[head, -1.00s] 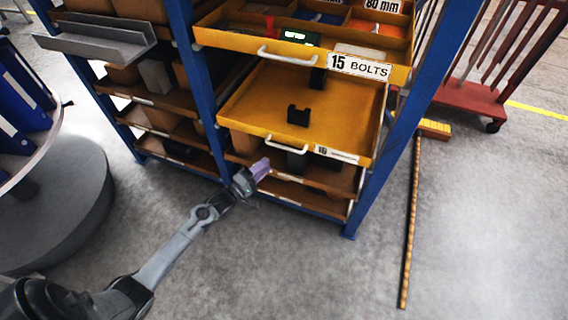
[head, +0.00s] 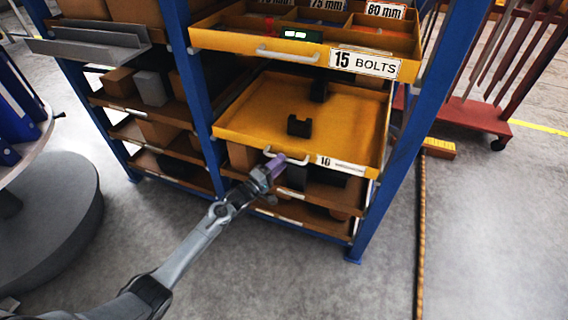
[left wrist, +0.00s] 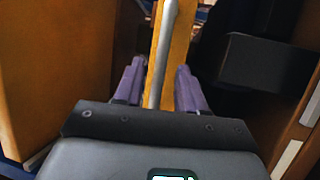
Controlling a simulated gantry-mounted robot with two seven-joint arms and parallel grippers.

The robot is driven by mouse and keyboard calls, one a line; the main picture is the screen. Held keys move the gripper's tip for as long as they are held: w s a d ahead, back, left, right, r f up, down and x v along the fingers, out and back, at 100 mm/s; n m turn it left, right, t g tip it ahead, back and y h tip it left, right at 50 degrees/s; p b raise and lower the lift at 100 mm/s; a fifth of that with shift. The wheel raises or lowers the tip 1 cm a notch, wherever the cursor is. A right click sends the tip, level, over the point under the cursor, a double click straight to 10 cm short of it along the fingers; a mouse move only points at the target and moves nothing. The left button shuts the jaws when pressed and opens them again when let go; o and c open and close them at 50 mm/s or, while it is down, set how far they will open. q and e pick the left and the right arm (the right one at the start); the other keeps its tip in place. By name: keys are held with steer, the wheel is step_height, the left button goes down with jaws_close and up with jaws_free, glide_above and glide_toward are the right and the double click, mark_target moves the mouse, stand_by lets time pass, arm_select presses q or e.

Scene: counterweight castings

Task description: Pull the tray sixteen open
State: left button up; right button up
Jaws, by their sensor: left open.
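Tray sixteen is the yellow tray (head: 250,118) under tray 15, with a "16" label on its front and a pale handle (head: 297,161). Its inside shows, with a black notched block (head: 299,125) and another black piece behind it. My left gripper (head: 276,166) is at the left part of this handle. In the left wrist view the handle bar (left wrist: 164,50) runs between the open purple fingers of my left gripper (left wrist: 158,85), with a gap visible on both sides. The yellow tray front (left wrist: 181,38) lies beyond. My right gripper is out of view.
Tray 15 (head: 230,39), labelled BOLTS, overhangs above. Blue rack posts (head: 194,95) stand at both sides. Lower shelves (head: 320,192) hold brown and dark blocks. A red cart (head: 470,108) stands at the right. The floor (head: 250,275) in front is clear.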

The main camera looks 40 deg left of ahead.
arm_select(q)
steer(key=shift+b+x, duration=0.5)
steer(key=shift+x, duration=0.9)
jaws_close()
